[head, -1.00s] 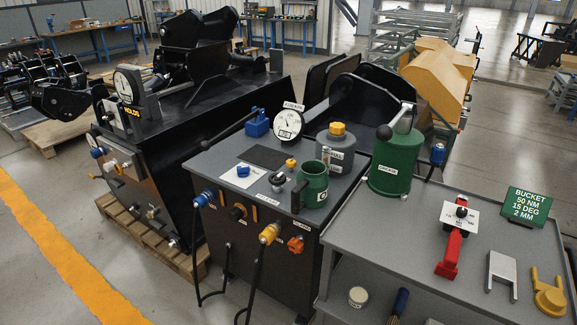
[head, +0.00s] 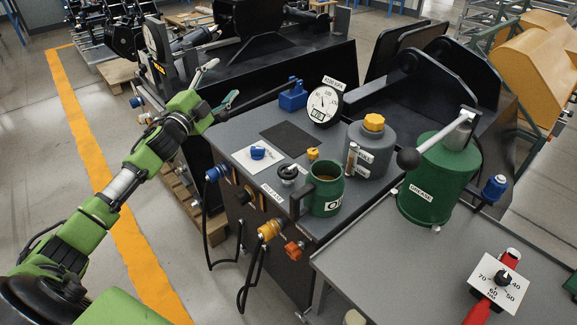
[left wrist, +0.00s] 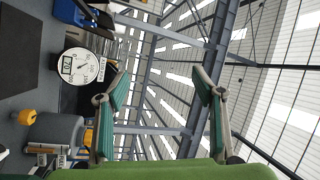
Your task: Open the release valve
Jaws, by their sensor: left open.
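A small black knob (head: 288,173) on a silvery base stands on the grey bench top. A white label (head: 272,192) beside it is too small to read surely; it may mark the release valve. My left gripper (head: 219,87) is open and empty. It is raised beyond the bench's left edge, up and to the left of the knob, and touches nothing. In the left wrist view the two fingers (left wrist: 160,85) stand wide apart with only roof and wall between them. The knob cannot be made out there. My right gripper does not show.
Near the knob stand a green mug (head: 325,190), a blue knob on a white plate (head: 257,152), a grey bottle (head: 370,155) and a dial gauge (head: 324,103). A blue block (head: 293,95) with a dark lever lies behind. A green grease pot (head: 440,185) stands right.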

